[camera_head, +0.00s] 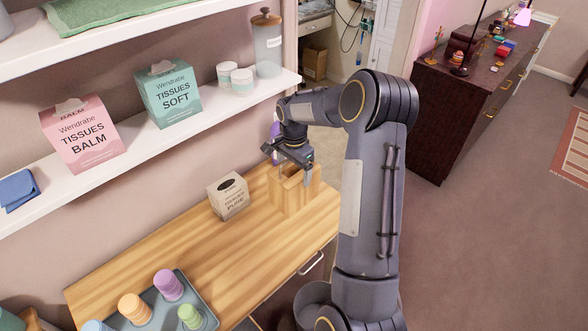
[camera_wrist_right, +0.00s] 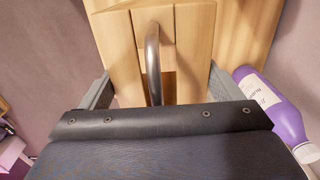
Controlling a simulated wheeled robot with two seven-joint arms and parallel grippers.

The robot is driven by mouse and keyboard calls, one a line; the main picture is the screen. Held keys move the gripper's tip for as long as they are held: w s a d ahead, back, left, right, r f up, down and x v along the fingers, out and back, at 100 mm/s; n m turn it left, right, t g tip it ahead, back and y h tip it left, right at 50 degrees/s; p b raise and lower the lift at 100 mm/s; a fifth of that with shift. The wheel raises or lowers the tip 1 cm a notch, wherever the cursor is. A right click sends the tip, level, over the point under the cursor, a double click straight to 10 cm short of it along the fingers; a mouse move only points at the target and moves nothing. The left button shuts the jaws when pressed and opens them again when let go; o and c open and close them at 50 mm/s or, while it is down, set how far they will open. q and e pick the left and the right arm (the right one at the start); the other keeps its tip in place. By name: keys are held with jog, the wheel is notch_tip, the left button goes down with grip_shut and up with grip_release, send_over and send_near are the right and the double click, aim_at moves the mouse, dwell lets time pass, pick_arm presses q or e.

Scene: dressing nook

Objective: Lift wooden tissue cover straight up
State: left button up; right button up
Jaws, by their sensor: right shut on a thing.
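The wooden tissue cover (camera_head: 286,197) is a light wood box at the far end of the wooden tabletop. It looks upright, and I cannot tell whether its base touches the table. In the right wrist view the cover (camera_wrist_right: 188,60) has a curved metal handle (camera_wrist_right: 153,62) on it. My right gripper (camera_head: 290,172) points down over the cover. In the wrist view its two fingers (camera_wrist_right: 158,92) are wide apart, one on each side of the wood, shut on the cover with the handle between them. My left gripper is out of view.
A small tissue box (camera_head: 229,197) stands just left of the cover. A purple bottle (camera_wrist_right: 270,105) is close beside the right finger. A white shelf (camera_head: 170,138) with tissue boxes and jars runs along the wall. A tray (camera_head: 205,318) of colored stacks sits at the near end.

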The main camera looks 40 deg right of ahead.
jog(key=shift+r+p, duration=1.95)
jog(key=shift+r, duration=1.3)
